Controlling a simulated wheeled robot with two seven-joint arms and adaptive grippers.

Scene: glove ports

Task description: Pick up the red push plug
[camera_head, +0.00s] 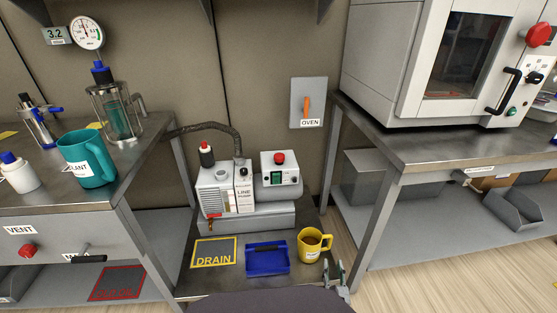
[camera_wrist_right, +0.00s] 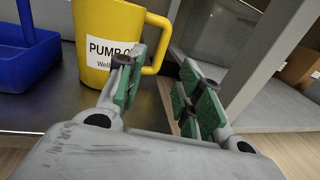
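A red plug-like knob (camera_head: 27,250) sits on the front panel below the VENT label, at the lower left of the head view. I cannot tell for certain that it is the red push plug. My right gripper (camera_head: 335,275) is low, just right of the yellow mug, far from that knob. In the right wrist view the gripper (camera_wrist_right: 163,78) is open, its green-padded fingers apart with nothing between them. The yellow mug (camera_wrist_right: 108,45) is just beyond the left finger, its handle near the fingertips. My left gripper is not in view.
The low table holds a pump (camera_head: 222,190), a yellow DRAIN square (camera_head: 214,252), a blue tray (camera_head: 267,260) and the yellow mug (camera_head: 312,245). A teal mug (camera_head: 88,160) stands on the left bench. A red-outlined square (camera_head: 117,283) lies on the left lower shelf.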

